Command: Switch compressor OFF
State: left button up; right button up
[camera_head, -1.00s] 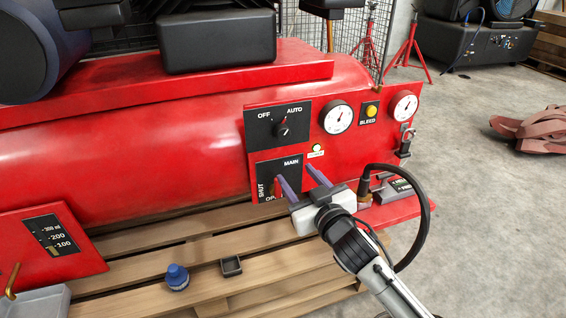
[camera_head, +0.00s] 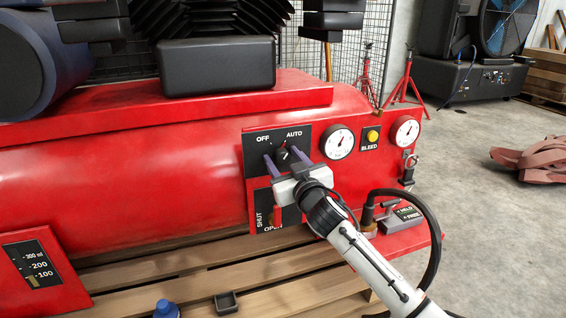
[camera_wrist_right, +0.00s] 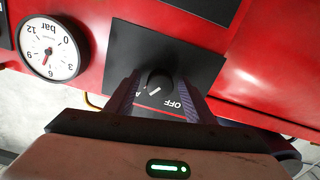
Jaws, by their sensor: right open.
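The red compressor tank (camera_head: 120,175) fills the middle of the head view. Its black switch plate (camera_head: 254,151) reads OFF at left and AUTO at right. A black rotary knob (camera_head: 282,153) sits on that plate; it also shows in the right wrist view (camera_wrist_right: 159,79). Its white mark points toward the AUTO side. My right gripper (camera_head: 280,158) is open, with a finger on either side of the knob. In the wrist view my right gripper (camera_wrist_right: 158,88) has the knob between its fingers; I cannot tell whether they touch it. My left gripper is not in view.
Below is the SHUT/OPEN valve plate (camera_head: 259,212), partly hidden by my gripper. Two gauges, one at left (camera_head: 337,142) and one at right (camera_head: 405,131), flank a yellow BLEED button (camera_head: 373,136). A black hose (camera_head: 435,235) loops at right. A wooden pallet (camera_head: 190,285) lies below.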

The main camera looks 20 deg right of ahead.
jog(key=shift+w, duration=0.15)
jog(key=shift+c, duration=0.4)
jog(key=c, duration=1)
